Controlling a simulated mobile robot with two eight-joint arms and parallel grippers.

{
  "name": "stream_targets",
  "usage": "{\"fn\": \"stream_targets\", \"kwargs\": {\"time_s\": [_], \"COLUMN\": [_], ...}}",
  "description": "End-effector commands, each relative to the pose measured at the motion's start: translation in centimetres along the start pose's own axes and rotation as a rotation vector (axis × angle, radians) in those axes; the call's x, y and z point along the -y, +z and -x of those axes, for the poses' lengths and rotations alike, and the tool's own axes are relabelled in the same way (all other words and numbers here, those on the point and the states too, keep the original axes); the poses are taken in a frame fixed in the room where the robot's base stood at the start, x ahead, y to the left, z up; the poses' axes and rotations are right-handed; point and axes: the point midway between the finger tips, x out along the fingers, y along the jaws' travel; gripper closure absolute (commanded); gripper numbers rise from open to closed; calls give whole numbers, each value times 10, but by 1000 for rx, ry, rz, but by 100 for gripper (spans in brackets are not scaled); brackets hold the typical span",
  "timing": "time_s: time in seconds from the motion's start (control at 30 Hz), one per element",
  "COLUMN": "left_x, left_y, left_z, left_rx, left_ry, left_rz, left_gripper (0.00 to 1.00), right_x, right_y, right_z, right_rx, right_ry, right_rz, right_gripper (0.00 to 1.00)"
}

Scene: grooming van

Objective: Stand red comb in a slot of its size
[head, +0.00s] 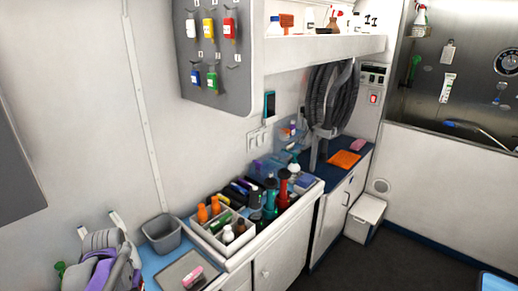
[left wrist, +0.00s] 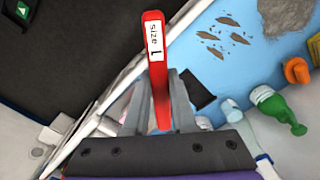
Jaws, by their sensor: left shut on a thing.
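The red comb (left wrist: 155,60) stands out from between the fingers of my left gripper (left wrist: 160,108) in the left wrist view. A white label on it reads "Size" and one character, which looks like 1 or L. The gripper is shut on the comb, and the comb's lower end is partly hidden between the fingers. The comb cannot be made out in the head view, where a grey and purple shape at the lower left seems to be my left arm. I cannot make out any comb slots. My right gripper is not in view.
A divided tray (head: 207,238) with bottles stands on the counter, a grey bin (head: 162,233) beside it.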

Motion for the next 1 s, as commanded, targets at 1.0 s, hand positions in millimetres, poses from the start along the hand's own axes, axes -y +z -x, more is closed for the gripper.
{"fn": "stream_targets", "kwargs": {"time_s": [1.0], "left_x": [-176], "left_y": [-59], "left_z": [-139], "left_rx": [0], "left_ry": [0], "left_rz": [-190], "left_gripper": [100], "right_x": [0], "right_y": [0], "right_z": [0], "right_rx": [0], "right_ry": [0], "right_rz": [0], "right_gripper": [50]}}
